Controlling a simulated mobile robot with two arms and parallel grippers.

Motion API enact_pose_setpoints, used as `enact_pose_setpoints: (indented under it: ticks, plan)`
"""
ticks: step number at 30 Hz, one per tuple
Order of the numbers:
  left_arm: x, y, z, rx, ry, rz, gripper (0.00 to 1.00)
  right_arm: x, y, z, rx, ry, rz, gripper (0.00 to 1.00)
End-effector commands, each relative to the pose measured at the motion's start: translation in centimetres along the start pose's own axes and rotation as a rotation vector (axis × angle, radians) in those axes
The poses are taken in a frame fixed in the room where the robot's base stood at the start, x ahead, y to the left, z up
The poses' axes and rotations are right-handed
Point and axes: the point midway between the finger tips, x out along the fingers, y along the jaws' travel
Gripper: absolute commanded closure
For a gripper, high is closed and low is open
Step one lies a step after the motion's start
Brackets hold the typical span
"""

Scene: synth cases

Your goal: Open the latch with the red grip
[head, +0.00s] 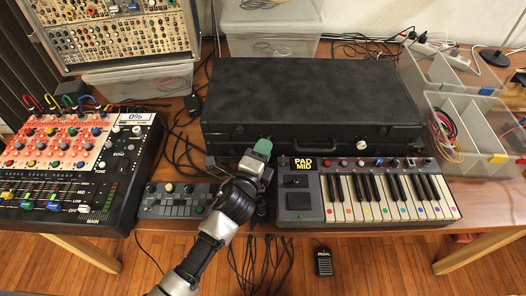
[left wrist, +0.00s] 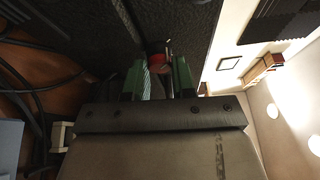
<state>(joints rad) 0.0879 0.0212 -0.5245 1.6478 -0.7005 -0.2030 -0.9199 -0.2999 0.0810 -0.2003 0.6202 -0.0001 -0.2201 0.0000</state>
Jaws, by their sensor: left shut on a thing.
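A closed black case (head: 300,95) lies on the table, its handle at the middle of its front face. My left gripper (head: 260,150) reaches up to the left part of that front face. In the left wrist view its green fingers are shut on the red grip (left wrist: 158,63) of a latch, with a metal part beside it. In the head view my gripper hides this latch. A second latch with a pale grip (head: 361,144) is on the right of the case front. I cannot tell whether the held latch is open. My right gripper is not in view.
A small keyboard (head: 300,214) stands right of my left gripper, and a small grey control box (head: 178,208) stands left of it. A mixer (head: 120,178) is at the far left. Clear bins (head: 468,165) are at the right. Loose cables lie left of the case.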

Motion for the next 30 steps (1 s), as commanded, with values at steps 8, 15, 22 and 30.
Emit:
enact_pose_setpoints:
  ticks: [8, 15, 22, 30]
  plan:
    - [0.0, 0.1, 0.0, -0.002, 0.0, 0.002, 0.98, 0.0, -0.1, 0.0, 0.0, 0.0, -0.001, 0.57]
    - [0.0, 0.0, 0.0, -0.001, 0.0, 0.001, 0.49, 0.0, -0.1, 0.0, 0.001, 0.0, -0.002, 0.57]
    - [-0.1, 0.0, 0.0, 0.0, 0.0, 0.001, 0.49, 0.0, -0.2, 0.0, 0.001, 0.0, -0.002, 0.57]
    - [-3.9, 0.2, 0.0, 0.0, 0.0, 0.004, 0.49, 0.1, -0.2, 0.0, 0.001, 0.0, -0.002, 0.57]
